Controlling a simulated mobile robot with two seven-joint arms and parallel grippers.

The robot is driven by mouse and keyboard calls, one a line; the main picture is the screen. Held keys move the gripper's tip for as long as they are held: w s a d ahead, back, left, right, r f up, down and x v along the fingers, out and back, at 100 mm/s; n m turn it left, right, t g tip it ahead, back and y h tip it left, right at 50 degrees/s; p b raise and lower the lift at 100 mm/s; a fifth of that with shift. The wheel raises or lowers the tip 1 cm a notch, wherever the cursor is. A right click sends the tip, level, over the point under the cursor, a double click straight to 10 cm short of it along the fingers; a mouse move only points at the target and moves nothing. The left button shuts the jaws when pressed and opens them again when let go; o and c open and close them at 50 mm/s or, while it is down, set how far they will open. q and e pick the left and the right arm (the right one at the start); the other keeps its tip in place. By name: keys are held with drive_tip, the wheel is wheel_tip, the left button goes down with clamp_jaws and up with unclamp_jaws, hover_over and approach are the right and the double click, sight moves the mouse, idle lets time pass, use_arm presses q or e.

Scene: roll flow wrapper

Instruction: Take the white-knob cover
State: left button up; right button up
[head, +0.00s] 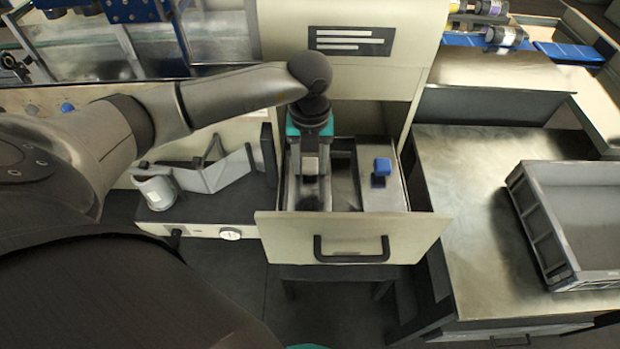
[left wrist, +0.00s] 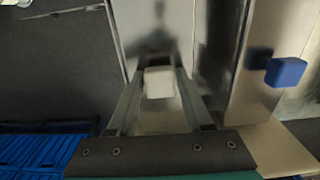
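The white knob (left wrist: 159,82) shows in the left wrist view, between the fingertips of my left gripper (left wrist: 160,75). It stands on a smooth metallic cover (left wrist: 165,25) in the open drawer (head: 352,237). The fingers lie close along both sides of the knob; whether they press on it cannot be told.
The drawer front has a black handle (head: 350,250). The cabinet (head: 350,15) rises behind the drawer. A grey crate (head: 545,230) stands on the metal table (head: 480,180) at right.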

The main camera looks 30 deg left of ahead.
use_arm(q)
clamp_jaws()
drive_tip(key=shift+r, duration=0.1)
idle(0.9)
